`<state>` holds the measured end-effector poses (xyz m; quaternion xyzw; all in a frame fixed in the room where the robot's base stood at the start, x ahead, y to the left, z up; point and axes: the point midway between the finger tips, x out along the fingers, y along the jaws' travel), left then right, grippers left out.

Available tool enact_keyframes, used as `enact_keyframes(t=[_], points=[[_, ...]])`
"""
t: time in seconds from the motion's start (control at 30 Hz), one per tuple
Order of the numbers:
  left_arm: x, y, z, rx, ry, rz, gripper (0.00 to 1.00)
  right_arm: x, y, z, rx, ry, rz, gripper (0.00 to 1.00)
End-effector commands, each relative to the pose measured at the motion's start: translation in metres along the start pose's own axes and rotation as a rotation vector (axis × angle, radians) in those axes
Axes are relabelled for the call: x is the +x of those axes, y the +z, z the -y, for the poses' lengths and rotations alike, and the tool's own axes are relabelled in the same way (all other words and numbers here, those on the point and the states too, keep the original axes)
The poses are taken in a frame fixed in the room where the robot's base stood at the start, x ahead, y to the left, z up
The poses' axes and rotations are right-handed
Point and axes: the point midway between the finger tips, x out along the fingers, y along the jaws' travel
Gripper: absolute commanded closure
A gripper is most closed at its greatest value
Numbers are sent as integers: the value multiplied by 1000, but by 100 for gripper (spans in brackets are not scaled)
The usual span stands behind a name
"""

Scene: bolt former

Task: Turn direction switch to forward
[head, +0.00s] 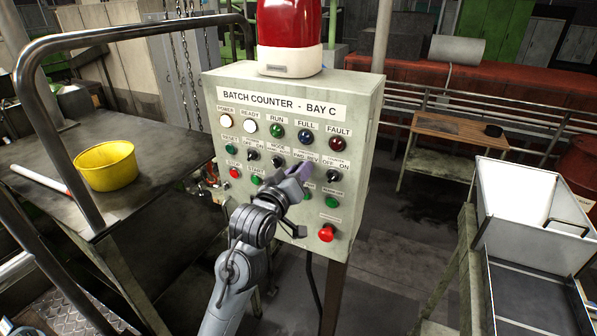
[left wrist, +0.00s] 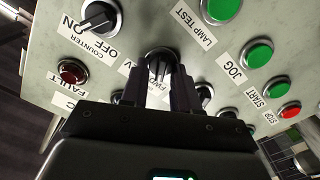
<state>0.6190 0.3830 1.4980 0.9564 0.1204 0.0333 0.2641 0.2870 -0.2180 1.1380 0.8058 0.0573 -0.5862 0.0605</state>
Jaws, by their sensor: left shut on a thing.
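The control panel (head: 292,105) reads "BATCH COUNTER - BAY C". The direction switch is a black rotary knob (left wrist: 160,60) with a FWD/REV label, seen in the left wrist view between the two fingers. My left gripper (head: 300,174) reaches the panel face from below and is shut on this knob. In the left wrist view the fingers (left wrist: 167,86) stand on either side of the knob. In the head view the gripper hides the knob, so I cannot tell which way it points. My right gripper is not in view.
The counter switch (head: 333,176) sits right beside the gripped knob, and the mode switch (head: 275,160) is on its other side. Green buttons (head: 331,201) and a red button (head: 326,233) are below. A red beacon (head: 290,30) tops the panel. A yellow bowl (head: 105,170) stands at left.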

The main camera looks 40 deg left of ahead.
Motion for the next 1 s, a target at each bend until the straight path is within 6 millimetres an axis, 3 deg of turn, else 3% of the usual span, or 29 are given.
enact_keyframes(t=[0.2,0.23,0.37,0.77,1.0], points=[[0,0,0,-2,-1,-1,100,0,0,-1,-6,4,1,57],[0,0,0,-2,-1,-1,66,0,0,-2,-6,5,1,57],[0,0,0,-1,-1,-1,47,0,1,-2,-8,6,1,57],[-6,1,0,0,0,-1,47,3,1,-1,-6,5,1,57],[-38,2,1,-1,1,-1,47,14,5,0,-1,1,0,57]])
